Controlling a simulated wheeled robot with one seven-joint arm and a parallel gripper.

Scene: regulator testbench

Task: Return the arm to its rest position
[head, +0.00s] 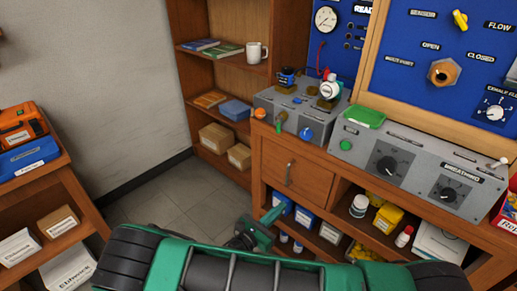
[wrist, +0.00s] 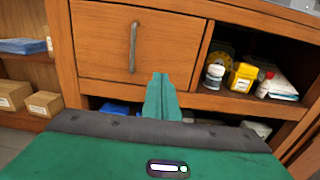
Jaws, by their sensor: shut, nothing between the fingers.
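My gripper (head: 268,226) is green and hangs low in front of the wooden bench in the head view, just below the height of the drawer. In the wrist view my gripper (wrist: 160,88) shows its two green fingers together with nothing between them. The fingers point at the lower part of the bench, under the drawer (wrist: 110,45) with its grey vertical handle (wrist: 133,47). Whether the fingertips touch the bench I cannot tell; they look apart from it. Part of my arm is hidden in the head view.
The bench shelf holds white bottles (head: 359,205) and a yellow container (head: 387,219). A grey control panel (head: 415,170) lies on top. A bookcase (head: 222,75) stands behind, and a wooden shelf (head: 75,185) with cases stands at left. Tiled floor (head: 165,205) between them is clear.

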